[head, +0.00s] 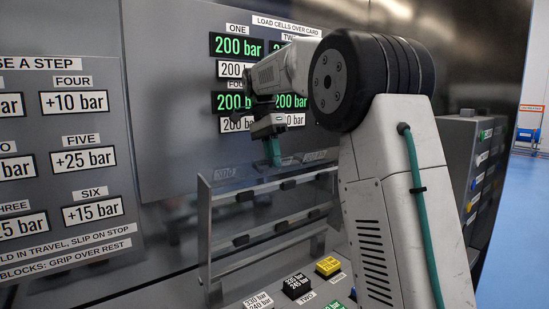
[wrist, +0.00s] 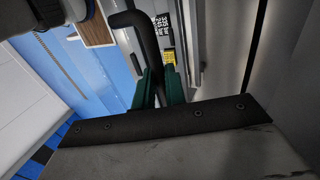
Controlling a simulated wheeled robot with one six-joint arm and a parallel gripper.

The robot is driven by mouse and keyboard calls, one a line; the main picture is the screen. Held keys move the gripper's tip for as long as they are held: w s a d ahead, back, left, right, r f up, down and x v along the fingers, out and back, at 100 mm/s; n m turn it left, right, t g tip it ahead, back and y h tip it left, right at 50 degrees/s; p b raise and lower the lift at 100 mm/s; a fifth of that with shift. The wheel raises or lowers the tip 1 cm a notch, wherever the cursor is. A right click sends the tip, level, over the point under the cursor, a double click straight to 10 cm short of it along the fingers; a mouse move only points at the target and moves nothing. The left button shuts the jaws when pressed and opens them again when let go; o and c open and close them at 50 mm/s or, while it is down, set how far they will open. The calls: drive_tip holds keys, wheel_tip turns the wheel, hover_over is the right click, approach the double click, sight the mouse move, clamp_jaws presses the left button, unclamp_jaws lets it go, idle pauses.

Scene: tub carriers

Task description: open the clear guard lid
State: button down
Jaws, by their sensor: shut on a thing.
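My gripper (head: 273,152) is above the top rail of a grey metal frame in the head view, its green fingers pointing down. In the wrist view my gripper (wrist: 160,88) has its two green fingers closed around a bent black bar handle (wrist: 148,45). The handle runs up between the fingers and bends to the left. The clear guard lid is hard to make out, as it is see-through; I cannot tell its edges or how far it is tilted. My arm hides the right side of the frame.
The metal frame (head: 204,232) has several rails with dark pads. A yellow block (head: 328,266) and a black block (head: 296,286) sit on the shelf below. Behind is a panel with green bar readouts (head: 237,46). A button cabinet (head: 455,150) stands right; blue floor (head: 515,230) is open beyond.

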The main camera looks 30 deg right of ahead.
drive_tip(key=shift+w, duration=0.15)
drive_tip(key=c, duration=1.5)
unclamp_jaws()
drive_tip(key=shift+w, duration=0.1)
drive_tip(key=shift+o, duration=0.2)
drive_tip(key=shift+r, duration=0.1)
drive_tip(key=r, duration=0.3)
drive_tip(key=shift+s+a+r, duration=0.1)
drive_tip(key=shift+s+r, duration=0.1)
drive_tip(key=shift+s, duration=0.05)
drive_tip(key=s+a+r, duration=0.1)
drive_tip(key=s+a, duration=0.2)
drive_tip(key=s, duration=1.2)
drive_tip(key=shift+s+a+r, duration=0.15)
drive_tip(key=shift+a+r, duration=0.05)
